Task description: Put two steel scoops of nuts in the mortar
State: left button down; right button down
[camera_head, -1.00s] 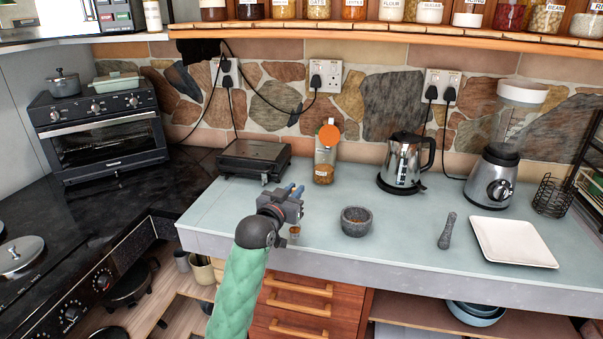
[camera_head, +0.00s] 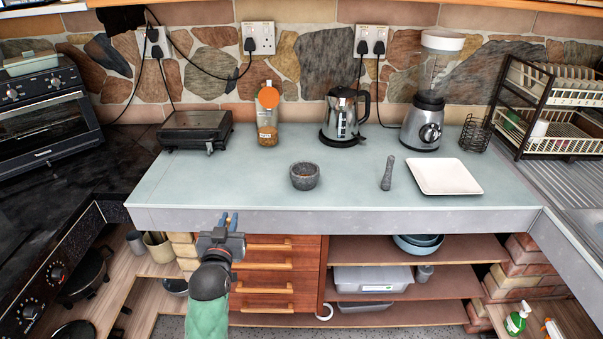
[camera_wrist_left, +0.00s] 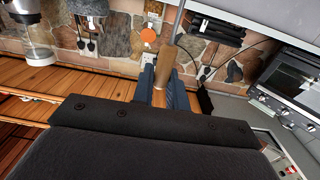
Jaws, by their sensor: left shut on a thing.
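The dark grey stone mortar (camera_head: 304,177) stands upright on the pale counter, left of the pestle (camera_head: 387,173). A clear jar with an orange lid (camera_head: 267,118) and brown contents, which look like nuts, stands behind it near the wall. My left gripper (camera_head: 231,222) is at the counter's front edge, left of and nearer than the mortar. In the left wrist view its blue fingers are shut on a wooden handle (camera_wrist_left: 165,68), with a thin metal shaft beyond. This looks like the steel scoop; its bowl is not visible. My right gripper is not in view.
A black grill (camera_head: 195,130), a kettle (camera_head: 343,118) and a blender (camera_head: 424,122) line the back of the counter (camera_head: 240,187). A white square plate (camera_head: 445,177) lies right of the pestle. The counter between the front edge and the mortar is clear.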

aim_at(304, 175)
jog(key=j+z, duration=0.1)
jog(key=z, duration=0.6)
jog(key=j+z, duration=0.15)
jog(key=z, duration=0.2)
jog(key=k+j, duration=0.2)
jog(key=j, duration=0.15)
jog(key=k+j, duration=0.2)
jog(key=j, duration=0.15)
jog(key=k+j, duration=0.15)
jog(key=j, duration=0.15)
jog(key=j+z, duration=0.05)
